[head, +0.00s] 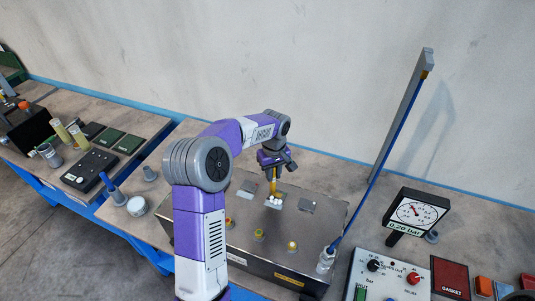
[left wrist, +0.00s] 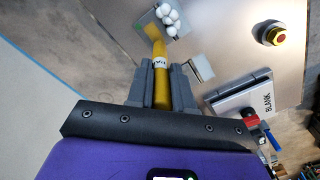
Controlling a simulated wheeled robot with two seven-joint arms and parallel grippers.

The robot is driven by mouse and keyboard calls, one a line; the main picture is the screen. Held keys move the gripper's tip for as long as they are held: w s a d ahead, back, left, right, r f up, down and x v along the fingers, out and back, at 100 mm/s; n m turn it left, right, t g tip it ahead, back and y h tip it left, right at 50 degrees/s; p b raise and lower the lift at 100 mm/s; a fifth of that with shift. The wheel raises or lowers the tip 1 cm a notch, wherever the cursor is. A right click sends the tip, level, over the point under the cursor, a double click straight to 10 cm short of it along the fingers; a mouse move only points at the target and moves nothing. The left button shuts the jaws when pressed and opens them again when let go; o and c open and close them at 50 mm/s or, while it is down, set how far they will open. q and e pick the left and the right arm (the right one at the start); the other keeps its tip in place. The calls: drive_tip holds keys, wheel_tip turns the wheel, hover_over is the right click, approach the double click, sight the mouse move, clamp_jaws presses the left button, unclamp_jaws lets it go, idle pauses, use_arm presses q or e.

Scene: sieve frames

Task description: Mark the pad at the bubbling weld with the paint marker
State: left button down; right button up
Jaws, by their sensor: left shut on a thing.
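My left gripper (head: 273,168) is shut on a yellow paint marker (head: 273,187), which points down at the steel box (head: 205,205). The left wrist view shows the marker (left wrist: 160,75) with a white band, between the grey fingers (left wrist: 166,92). Its lower end is at a small pad (left wrist: 182,28) bearing a cluster of white bubbles (left wrist: 168,15). The bubbles (head: 274,201) also show in the head view. I cannot tell whether the tip touches the pad. Other pads (head: 307,206) on the box show no bubbles. My right gripper is out of view.
A gauge (head: 416,212) reading 0.20 bar and a control panel (head: 388,275) stand at right. A tall post with a blue hose (head: 376,175) rises behind.

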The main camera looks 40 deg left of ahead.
use_arm(q)
wheel_tip(320, 180, up, 8)
drive_tip(key=a+p, duration=0.1)
drive_tip(key=p, duration=0.3)
drive_tip(key=shift+s+a, duration=0.2)
drive_tip(key=shift+a, duration=0.05)
idle(0.8)
